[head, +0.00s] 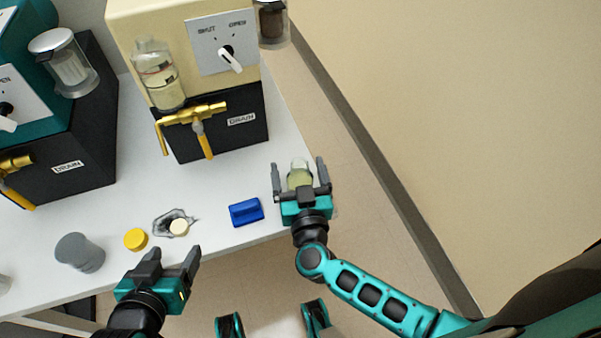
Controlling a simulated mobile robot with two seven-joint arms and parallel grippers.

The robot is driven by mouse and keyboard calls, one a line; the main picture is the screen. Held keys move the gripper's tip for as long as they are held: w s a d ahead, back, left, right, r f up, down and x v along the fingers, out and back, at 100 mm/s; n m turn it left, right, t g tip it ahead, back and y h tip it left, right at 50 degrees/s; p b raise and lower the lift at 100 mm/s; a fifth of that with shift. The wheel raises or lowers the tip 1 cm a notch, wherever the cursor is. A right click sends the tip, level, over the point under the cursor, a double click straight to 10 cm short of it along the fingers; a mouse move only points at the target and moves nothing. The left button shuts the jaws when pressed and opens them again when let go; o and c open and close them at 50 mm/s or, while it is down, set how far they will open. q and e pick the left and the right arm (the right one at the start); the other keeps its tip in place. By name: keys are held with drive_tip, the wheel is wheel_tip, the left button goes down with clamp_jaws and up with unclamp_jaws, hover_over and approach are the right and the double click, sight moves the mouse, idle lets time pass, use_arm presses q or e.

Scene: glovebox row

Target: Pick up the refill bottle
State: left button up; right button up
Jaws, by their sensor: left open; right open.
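A small clear bottle with pale yellow-green contents (299,178), which looks like the refill bottle, stands near the right end of the white bench. My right gripper (299,170) is open, with one finger on each side of this bottle. I cannot tell whether the fingers touch it. The gripper body hides the bottle's lower part. My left gripper (173,256) is open and empty at the bench's front edge, in front of a yellow cap.
On the white bench (265,160) lie a blue block (246,211), the yellow cap (136,239), a cream cap (179,227) by a dark-edged patch, and a grey cylinder (79,252). A cream machine (130,30) with a brass drain tap (204,141) stands behind; a teal one is left.

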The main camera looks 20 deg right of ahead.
use_arm(q)
drive_tip(key=shift+s, duration=0.1)
use_arm(e)
drive_tip(key=shift+c, duration=0.2)
drive_tip(key=shift+r, duration=0.1)
drive_tip(key=c, duration=1.2)
use_arm(q)
drive_tip(key=shift+r, duration=0.2)
use_arm(e)
drive_tip(key=shift+o, duration=0.2)
drive_tip(key=shift+r, duration=0.15)
